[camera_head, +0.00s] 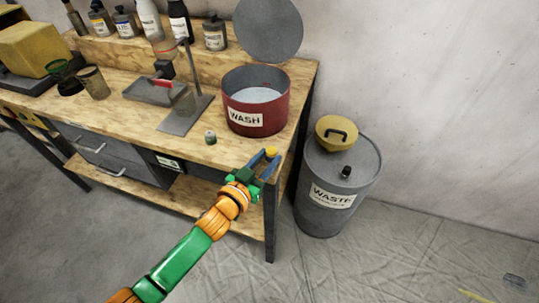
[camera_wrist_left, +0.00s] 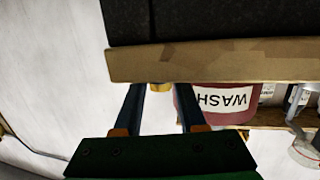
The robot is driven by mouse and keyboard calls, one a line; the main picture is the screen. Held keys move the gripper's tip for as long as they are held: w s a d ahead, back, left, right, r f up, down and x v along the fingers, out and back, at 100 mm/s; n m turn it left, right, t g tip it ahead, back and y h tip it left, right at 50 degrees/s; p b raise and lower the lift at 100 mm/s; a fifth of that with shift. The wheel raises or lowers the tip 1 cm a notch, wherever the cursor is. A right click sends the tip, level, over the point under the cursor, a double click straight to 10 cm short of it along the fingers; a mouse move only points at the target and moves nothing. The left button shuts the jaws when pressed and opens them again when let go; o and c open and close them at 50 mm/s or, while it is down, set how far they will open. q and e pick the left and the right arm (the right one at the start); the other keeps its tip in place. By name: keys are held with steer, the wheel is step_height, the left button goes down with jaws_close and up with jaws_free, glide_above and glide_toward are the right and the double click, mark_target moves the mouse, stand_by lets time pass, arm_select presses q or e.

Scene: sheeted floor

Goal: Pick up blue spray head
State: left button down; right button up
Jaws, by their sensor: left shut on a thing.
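My left gripper (camera_head: 269,156) reaches the front right corner of the workbench in the head view. Its two dark blue fingers stand apart, with a small yellow piece (camera_head: 271,152) at their tips. In the left wrist view the yellow piece (camera_wrist_left: 161,87) shows between the fingertips (camera_wrist_left: 160,92), partly hidden beside a wooden edge (camera_wrist_left: 230,62). The gripper is shut on this piece. I cannot make out a separate blue spray head; the held piece looks yellow here. My right gripper is not in view.
A red WASH tub (camera_head: 257,118) with a raised grey lid (camera_head: 268,28) stands on the workbench (camera_head: 130,125). A small bottle (camera_head: 210,137) is near the front edge. A grey WASTE drum (camera_head: 335,195) with a yellow top (camera_head: 337,128) stands right.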

arm_select(q)
step_height(320, 180, up, 4)
steer(key=shift+f, duration=0.25)
steer(key=s+r, duration=0.1)
steer(key=s+r+p, duration=0.1)
steer(key=s+r, duration=0.1)
steer(key=r, duration=0.1)
steer(key=shift+s+a+p, duration=0.25)
steer(key=shift+a+p, duration=0.1)
steer(key=shift+p, duration=0.05)
steer(key=s+a+r+p, duration=0.2)
steer(key=s+r, duration=0.3)
steer(key=s, duration=0.5)
steer(key=shift+s+a+r+p, duration=0.15)
steer(key=shift+a+r+p, duration=0.1)
steer(key=shift+p, duration=0.3)
